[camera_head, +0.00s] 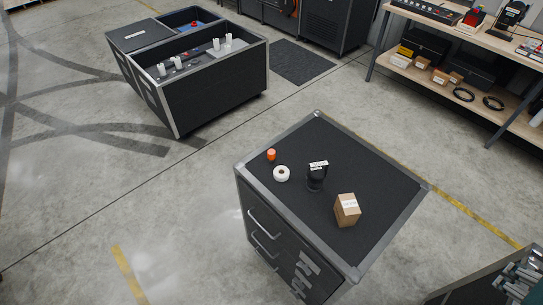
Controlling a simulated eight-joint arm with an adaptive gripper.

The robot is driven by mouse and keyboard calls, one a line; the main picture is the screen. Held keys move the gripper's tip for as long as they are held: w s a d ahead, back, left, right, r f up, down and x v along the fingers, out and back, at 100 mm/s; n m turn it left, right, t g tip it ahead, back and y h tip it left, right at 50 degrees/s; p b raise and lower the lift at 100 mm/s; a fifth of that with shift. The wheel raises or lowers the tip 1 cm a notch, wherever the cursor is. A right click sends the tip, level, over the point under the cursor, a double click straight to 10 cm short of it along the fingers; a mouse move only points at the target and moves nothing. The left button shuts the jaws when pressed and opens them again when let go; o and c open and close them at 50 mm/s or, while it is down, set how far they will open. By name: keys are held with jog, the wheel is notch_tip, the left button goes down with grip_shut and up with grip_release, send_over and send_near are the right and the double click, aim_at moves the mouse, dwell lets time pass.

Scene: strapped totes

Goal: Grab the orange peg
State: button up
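The orange peg (271,155) is a short orange cylinder, upright on the black top of a drawer cabinet (330,149), near its left edge. A white tape roll (281,174) lies just below and to the right of it, close by. Nothing in the picture covers the peg. I cannot make out my gripper anywhere in this view, and nothing is seen touching the peg.
A black device with a white label (316,178) and a cardboard box (347,210) stand on the cabinet top. An open black tote (210,95) stands back left, a wooden shelf (470,75) back right. Metallic parts (522,275) show at the lower right corner. Floor left of the cabinet is clear.

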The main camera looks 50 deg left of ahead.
jog(key=w+a+r+n+g+y, duration=0.1)
jog(key=w+a+r+n, duration=0.15)
jog(key=w+a, duration=0.45)
jog(key=w+a+r+n+g+y, duration=0.1)
jog(key=w+a+n, duration=0.3)
jog(key=a, duration=0.6)
jog(key=w+a+f+n+g, duration=0.1)
jog(key=w+a+f+n, duration=0.15)
jog(key=a, duration=0.75)
jog(key=w+a+f+n+g, duration=0.1)
jog(key=w+a+n, duration=0.15)
jog(key=a, duration=0.65)
jog(key=n+g+h+b, duration=0.1)
jog(key=n+g+h, duration=0.15)
jog(key=n, duration=0.75)
send_over(272, 151)
jog(key=shift+g+y, duration=0.25)
jog(key=shift+g, duration=0.1)
jog(key=f, duration=2)
jog(key=shift+w+d+f, duration=0.1)
jog(key=shift+d+f, duration=0.15)
jog(key=shift+f, duration=0.1)
jog(key=shift+s+a+f, duration=0.15)
jog(key=shift+s+a, duration=0.05)
